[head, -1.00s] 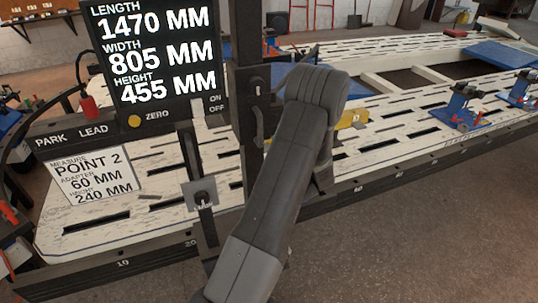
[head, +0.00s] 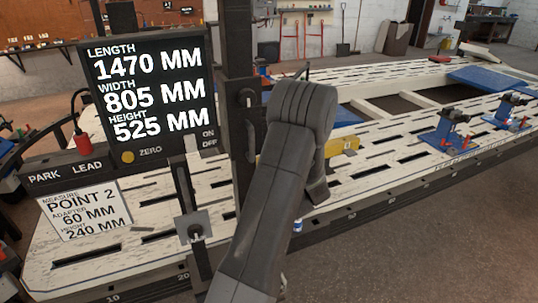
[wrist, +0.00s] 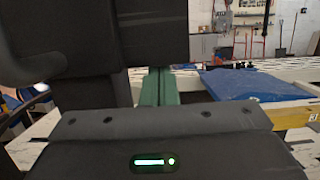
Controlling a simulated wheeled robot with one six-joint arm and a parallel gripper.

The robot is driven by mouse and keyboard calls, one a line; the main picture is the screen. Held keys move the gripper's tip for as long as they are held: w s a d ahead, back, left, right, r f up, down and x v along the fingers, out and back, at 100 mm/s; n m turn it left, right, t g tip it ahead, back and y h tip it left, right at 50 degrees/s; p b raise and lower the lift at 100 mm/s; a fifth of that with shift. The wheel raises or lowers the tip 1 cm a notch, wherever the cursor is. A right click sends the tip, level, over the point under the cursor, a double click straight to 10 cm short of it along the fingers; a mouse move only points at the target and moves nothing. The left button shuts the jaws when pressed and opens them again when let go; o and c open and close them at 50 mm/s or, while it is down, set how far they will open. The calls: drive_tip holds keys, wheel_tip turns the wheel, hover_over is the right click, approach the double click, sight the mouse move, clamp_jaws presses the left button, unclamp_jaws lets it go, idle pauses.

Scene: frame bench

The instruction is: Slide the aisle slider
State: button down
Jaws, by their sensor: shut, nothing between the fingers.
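The upright dark measuring post (head: 235,130) stands at the bench's near edge, left of my arm. A dark slider with a knob (head: 247,98) sits on it; I take this as the aisle slider. My arm covers its right side. My gripper is hidden behind my arm in the head view. In the wrist view its green fingers (wrist: 158,88) look closed together with nothing between them. A large dark block fills the upper left there; whether the fingers touch it, I cannot tell. The display (head: 150,88) reads length 1470, width 805, height 525 mm.
A lower lever plate (head: 193,228) stands on a bar left of my arm. A card (head: 85,210) reads point 2, adapter 60 mm, height 240 mm. The slotted white bench (head: 395,150) carries blue clamps (head: 447,132) at right. Floor at lower right is clear.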

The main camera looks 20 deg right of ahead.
drive_tip(key=s+f+b, duration=0.4)
drive_tip(key=s+f, duration=0.2)
drive_tip(key=s, duration=0.3)
drive_tip(key=shift+s+f, duration=0.15)
drive_tip(key=shift+s, duration=0.2)
drive_tip(key=shift+d, duration=0.15)
drive_tip(key=w+r+p, duration=0.4)
drive_tip(key=w+r, duration=0.2)
drive_tip(key=w, duration=0.3)
drive_tip(key=shift+w+a+r+p, duration=0.2)
drive_tip(key=shift+w+r+p, duration=0.05)
drive_tip(key=shift+w+p, duration=0.1)
drive_tip(key=shift+f, duration=0.15)
drive_tip(key=shift+f+b, duration=0.1)
drive_tip(key=shift+b, duration=0.2)
